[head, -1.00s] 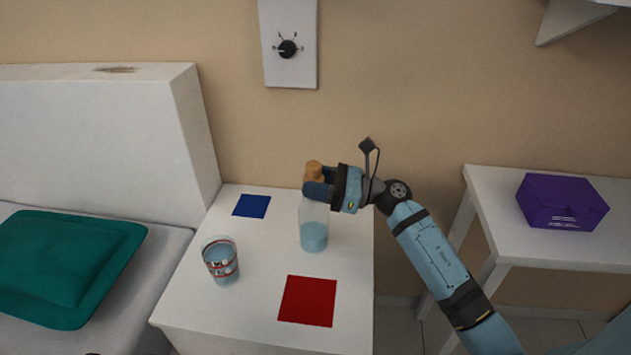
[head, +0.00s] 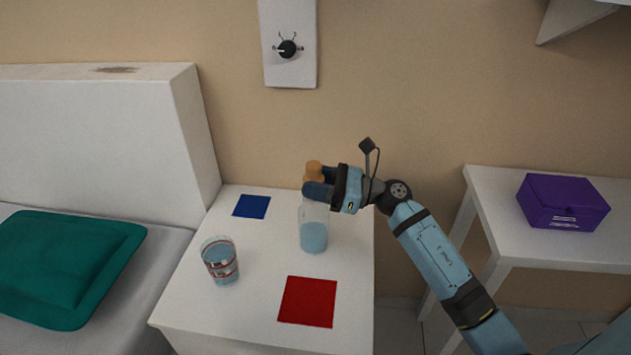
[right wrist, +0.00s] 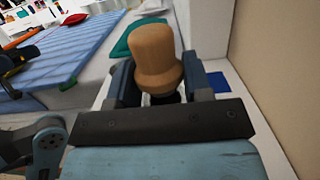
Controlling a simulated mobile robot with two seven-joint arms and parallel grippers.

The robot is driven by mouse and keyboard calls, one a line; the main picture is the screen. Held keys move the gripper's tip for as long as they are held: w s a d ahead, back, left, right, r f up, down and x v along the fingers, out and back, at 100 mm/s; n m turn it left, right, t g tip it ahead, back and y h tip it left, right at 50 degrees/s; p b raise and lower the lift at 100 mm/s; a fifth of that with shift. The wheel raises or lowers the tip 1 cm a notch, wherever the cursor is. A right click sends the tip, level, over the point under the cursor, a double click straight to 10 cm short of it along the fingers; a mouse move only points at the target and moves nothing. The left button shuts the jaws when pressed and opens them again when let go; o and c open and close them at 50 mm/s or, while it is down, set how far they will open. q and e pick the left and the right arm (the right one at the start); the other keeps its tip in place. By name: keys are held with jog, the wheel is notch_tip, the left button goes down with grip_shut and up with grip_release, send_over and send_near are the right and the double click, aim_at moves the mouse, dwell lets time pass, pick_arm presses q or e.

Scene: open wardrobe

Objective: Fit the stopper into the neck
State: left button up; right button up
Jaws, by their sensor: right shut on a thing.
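The stopper (head: 314,171) is tan, cork-like and upright. My right gripper (head: 318,189) is shut on it, directly above the clear bottle (head: 314,235), which stands on the white bedside table and holds pale blue liquid. The gripper's fingers hide the top of the bottle's neck, so I cannot tell whether the stopper's lower end is in it. In the right wrist view the stopper (right wrist: 156,58) stands between the two fingers, its lower end hidden.
A glass (head: 221,260) with red markings stands left of the bottle. A blue square (head: 251,206) and a red square (head: 308,301) lie flat on the white table (head: 260,310). A purple box (head: 562,202) sits on another table at right. A wall dial (head: 288,48) is above.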

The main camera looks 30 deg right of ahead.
dwell(0.6)
jog(key=shift+f+b, duration=0.4)
jog(key=shift+b, duration=0.1)
jog(key=shift+s+f+b, duration=0.1)
jog(key=shift+f+b, duration=0.25)
jog(key=shift+b, duration=0.35)
dwell(1.8)
jog(key=shift+a+f, duration=0.1)
jog(key=shift+a, duration=0.1)
dwell(0.9)
jog(key=shift+a, duration=0.1)
dwell(0.4)
dwell(0.4)
